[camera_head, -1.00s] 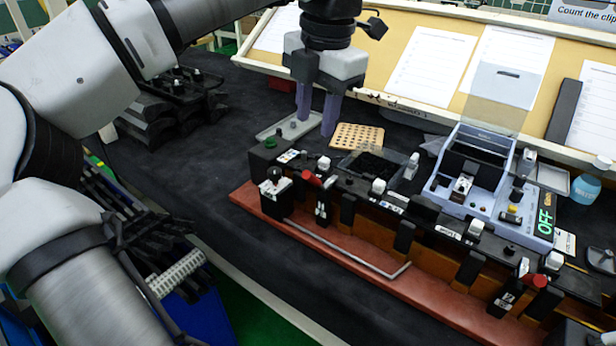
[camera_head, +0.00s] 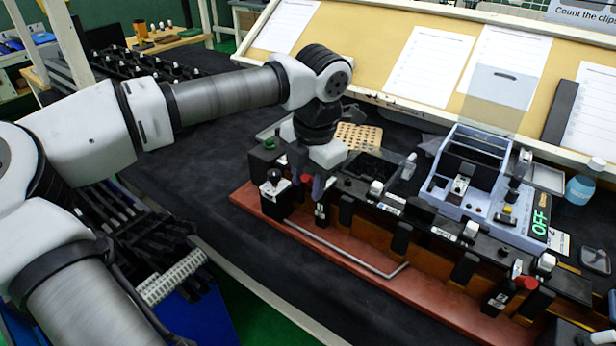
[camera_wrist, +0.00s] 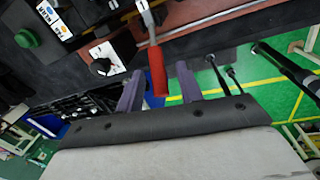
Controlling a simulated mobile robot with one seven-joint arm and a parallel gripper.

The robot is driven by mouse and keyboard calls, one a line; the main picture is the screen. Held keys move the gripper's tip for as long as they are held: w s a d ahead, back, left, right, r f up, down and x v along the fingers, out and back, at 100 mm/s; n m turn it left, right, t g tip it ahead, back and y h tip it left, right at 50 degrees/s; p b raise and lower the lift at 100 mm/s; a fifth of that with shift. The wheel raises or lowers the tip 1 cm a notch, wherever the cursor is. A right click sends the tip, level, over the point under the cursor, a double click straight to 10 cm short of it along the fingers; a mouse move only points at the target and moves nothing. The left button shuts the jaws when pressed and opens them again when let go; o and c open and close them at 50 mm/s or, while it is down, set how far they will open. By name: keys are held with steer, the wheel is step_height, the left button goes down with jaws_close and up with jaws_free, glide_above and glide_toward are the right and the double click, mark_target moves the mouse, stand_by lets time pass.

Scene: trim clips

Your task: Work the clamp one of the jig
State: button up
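The jig is a long black rail with clamps on a reddish-brown base (camera_head: 345,257). Near its left end is a clamp with a red handle, mostly hidden behind my gripper (camera_head: 316,186) in the head view. In the wrist view the red handle (camera_wrist: 157,72) points toward my palm, between the two purple fingers of my gripper (camera_wrist: 160,80). The fingers are open, with visible gaps on both sides of the handle. Another red-handled clamp (camera_head: 527,283) stands at the right end of the jig. I cannot tell which clamp bears the name one.
A black block with a round knob (camera_head: 275,190) stands just left of the clamp; its white-topped dial (camera_wrist: 103,62) shows in the wrist view. A bent metal rod (camera_head: 350,252) lies along the base. Behind stand a perforated wooden board (camera_head: 358,137) and a grey-blue box unit reading OFF (camera_head: 480,190).

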steer(key=shift+c, duration=0.3)
jaws_close()
